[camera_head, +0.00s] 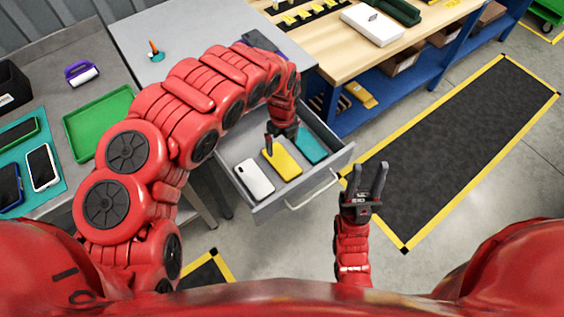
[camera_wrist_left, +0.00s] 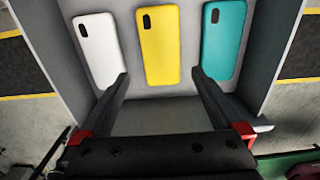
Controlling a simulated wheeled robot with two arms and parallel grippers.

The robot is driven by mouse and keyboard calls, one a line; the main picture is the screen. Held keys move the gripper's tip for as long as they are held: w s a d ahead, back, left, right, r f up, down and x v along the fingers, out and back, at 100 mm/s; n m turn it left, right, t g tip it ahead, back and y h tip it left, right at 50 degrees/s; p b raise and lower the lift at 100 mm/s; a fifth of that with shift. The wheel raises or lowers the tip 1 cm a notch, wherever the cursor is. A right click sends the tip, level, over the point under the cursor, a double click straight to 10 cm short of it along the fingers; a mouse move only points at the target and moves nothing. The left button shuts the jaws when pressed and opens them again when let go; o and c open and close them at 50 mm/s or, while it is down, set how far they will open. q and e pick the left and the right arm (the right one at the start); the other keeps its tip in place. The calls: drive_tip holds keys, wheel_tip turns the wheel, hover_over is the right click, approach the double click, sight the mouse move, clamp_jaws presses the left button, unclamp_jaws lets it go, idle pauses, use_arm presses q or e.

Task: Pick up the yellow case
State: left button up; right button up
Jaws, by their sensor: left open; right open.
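The yellow case (camera_head: 284,162) lies in an open grey drawer, between a white phone case (camera_head: 254,179) and a teal case (camera_head: 312,146). In the left wrist view the yellow case (camera_wrist_left: 160,45) lies ahead between my fingers, with the white case (camera_wrist_left: 97,48) to its left and the teal case (camera_wrist_left: 223,40) to its right. My left gripper (camera_head: 281,147) is open and empty over the drawer, and the wrist view shows its spread fingertips (camera_wrist_left: 159,76). Its height above the case is hard to tell. My right gripper (camera_head: 365,182) is open and empty, outside the drawer at the right.
The drawer's front wall and handle (camera_head: 313,190) face my right gripper. A grey bench at left holds a green tray (camera_head: 97,122) and phones on a teal mat. A wooden workbench (camera_head: 335,58) with a blue frame stands behind. The black floor mat (camera_head: 450,150) is clear.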

sight(282, 161)
use_arm(q)
wheel_tip(282, 161, down, 3)
drive_tip(key=shift+w+f, duration=0.15)
drive_tip(key=shift+f, duration=0.6)
drive_tip(key=shift+f+p, duration=0.3)
drive_tip(key=shift+f, duration=0.4)
wheel_tip(282, 161, down, 4)
drive_tip(key=shift+r+p, duration=0.25)
drive_tip(key=shift+p, duration=0.15)
drive_tip(key=shift+a+f, duration=0.1)
drive_tip(key=shift+f, duration=0.25)
drive_tip(key=c, duration=1)
drive_tip(key=shift+r, duration=0.15)
